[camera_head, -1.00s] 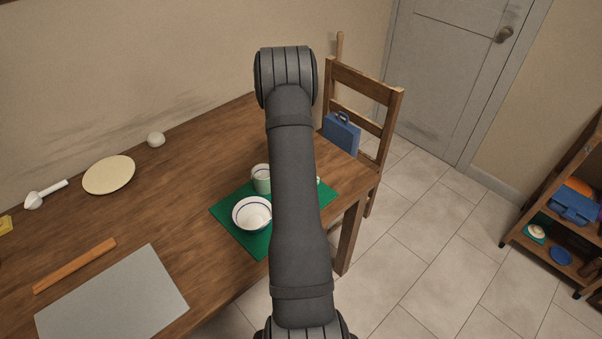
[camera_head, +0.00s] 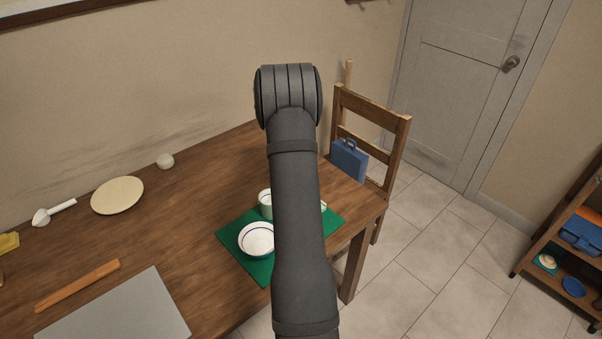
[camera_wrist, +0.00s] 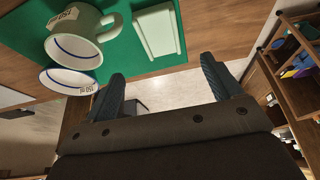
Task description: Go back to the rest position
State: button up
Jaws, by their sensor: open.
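My gripper (camera_wrist: 160,92) shows in the wrist view with its two dark fingers spread apart and nothing between them. In the head view my arm hides it. In the wrist view a pale green mug (camera_wrist: 80,36) with a label, a white bowl (camera_wrist: 70,80) with a blue line and a pale green block-like item (camera_wrist: 158,30) are beyond the fingers, apart from them. In the head view the bowl (camera_head: 257,239) and the mug (camera_head: 265,203) stand on the green mat (camera_head: 232,236), partly behind my arm.
The wooden table (camera_head: 180,220) also bears a cream plate (camera_head: 117,195), a rolling-pin-like stick (camera_head: 78,285) and a grey board (camera_head: 120,310). A chair (camera_head: 372,110) with a blue case (camera_head: 349,160) stands at the table's far end. A shelf (camera_head: 560,240) is at right, with open floor between.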

jog(key=x, duration=1.2)
notch_tip(320, 180, up, 3)
jog(key=shift+r, duration=0.45)
jog(key=shift+f, duration=0.1)
